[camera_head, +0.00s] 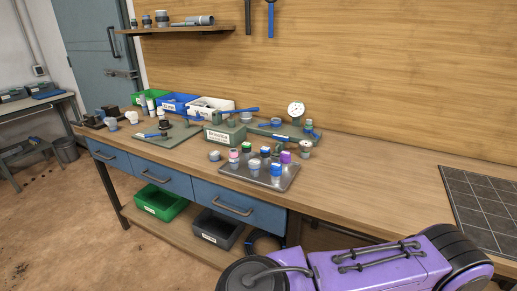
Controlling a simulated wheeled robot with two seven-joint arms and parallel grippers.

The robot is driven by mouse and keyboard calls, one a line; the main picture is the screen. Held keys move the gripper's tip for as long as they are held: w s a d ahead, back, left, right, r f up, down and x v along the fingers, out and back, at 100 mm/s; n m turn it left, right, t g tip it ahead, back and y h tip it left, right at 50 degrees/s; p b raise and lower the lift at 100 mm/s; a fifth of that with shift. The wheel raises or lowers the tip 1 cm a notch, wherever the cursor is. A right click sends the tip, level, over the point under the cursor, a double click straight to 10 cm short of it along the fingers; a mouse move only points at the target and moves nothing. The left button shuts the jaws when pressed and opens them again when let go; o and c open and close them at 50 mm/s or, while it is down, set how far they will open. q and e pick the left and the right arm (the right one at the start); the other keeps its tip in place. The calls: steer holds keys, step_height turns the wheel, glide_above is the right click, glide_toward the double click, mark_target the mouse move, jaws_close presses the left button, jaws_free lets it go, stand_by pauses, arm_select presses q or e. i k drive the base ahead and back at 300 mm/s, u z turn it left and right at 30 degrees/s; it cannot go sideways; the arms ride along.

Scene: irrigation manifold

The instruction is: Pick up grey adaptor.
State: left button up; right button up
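Several small fittings could be the grey adaptor, and they are too small to tell apart surely. A small grey fitting (214,156) sits on the wooden bench just left of the metal tray (285,183). A grey fitting (254,164) stands in the tray among pieces with green, blue, pink and purple tops. A pale grey fitting (132,117) stands at the bench's left end. Another grey round piece (305,147) stands near the tray's back right corner. Neither of my grippers is in view.
Green, blue and white bins (210,104) line the bench's back left, near a labelled green box (225,134). A dial gauge (296,110) stands behind the tray. The bench (380,200) is clear right of the tray, up to a dark grid mat (485,205).

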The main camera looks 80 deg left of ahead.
mark_target(234, 157)
steer(key=u, duration=2.3)
